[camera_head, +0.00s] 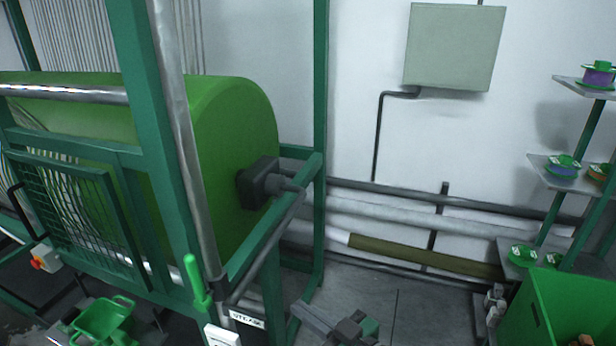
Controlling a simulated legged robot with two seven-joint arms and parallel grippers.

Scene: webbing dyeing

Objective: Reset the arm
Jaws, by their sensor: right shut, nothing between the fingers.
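My right gripper (322,322) shows at the bottom edge, right of the green machine frame. It is shut and empty, above the grey floor. The rest of its arm is out of the picture. I cannot make out my left gripper in this view.
A large green drum machine (225,150) in a dark green frame fills the left side. A green handle (197,285) stands at its front post. A green bin (565,310) and a tiered rack (553,175) with several spools stand at the right. Pipes (400,213) run along the back wall.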

